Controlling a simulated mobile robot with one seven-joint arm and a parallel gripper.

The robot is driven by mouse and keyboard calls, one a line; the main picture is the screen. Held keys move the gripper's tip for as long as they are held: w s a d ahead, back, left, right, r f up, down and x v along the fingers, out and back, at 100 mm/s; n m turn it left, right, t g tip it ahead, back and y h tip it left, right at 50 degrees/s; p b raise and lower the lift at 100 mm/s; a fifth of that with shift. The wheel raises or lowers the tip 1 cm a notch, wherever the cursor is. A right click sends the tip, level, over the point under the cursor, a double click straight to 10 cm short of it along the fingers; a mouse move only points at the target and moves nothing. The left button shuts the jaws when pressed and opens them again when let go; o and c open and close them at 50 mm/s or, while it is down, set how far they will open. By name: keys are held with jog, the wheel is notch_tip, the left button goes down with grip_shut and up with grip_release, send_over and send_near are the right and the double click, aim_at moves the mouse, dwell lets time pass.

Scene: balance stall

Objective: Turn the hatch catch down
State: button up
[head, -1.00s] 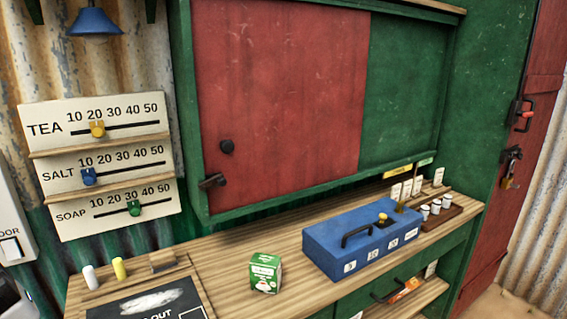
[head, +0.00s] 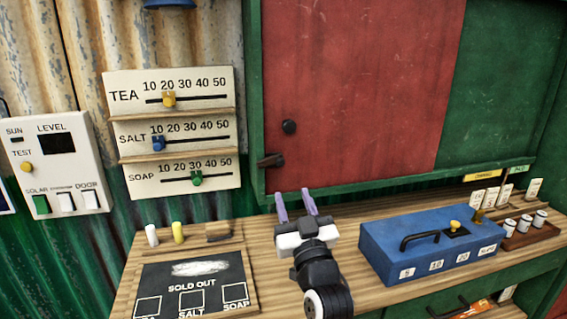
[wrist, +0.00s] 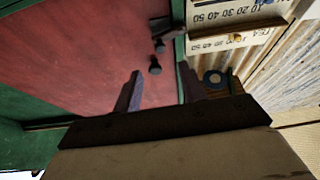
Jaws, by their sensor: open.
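The hatch is a red panel (head: 350,90) in a green frame, with a round black knob (head: 289,127) near its lower left. The hatch catch (head: 271,160) is a dark lever on the frame at the panel's lower left corner, lying about level. My gripper (head: 295,200) is open and empty, below and a little right of the catch, apart from it. In the wrist view the fingers (wrist: 160,88) point toward the red panel (wrist: 80,75); the knob (wrist: 155,66) and the dark catch (wrist: 160,28) show beyond them.
A wooden counter (head: 335,285) runs below the hatch. A blue cash box (head: 390,260) stands right of my arm, and a sold-out board (head: 190,285) lies to the left. The price slider boards (head: 170,125) hang left of the hatch.

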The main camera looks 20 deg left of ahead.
aim_at(281, 164)
jog(key=p+x, duration=0.3)
jog(key=x, duration=0.7)
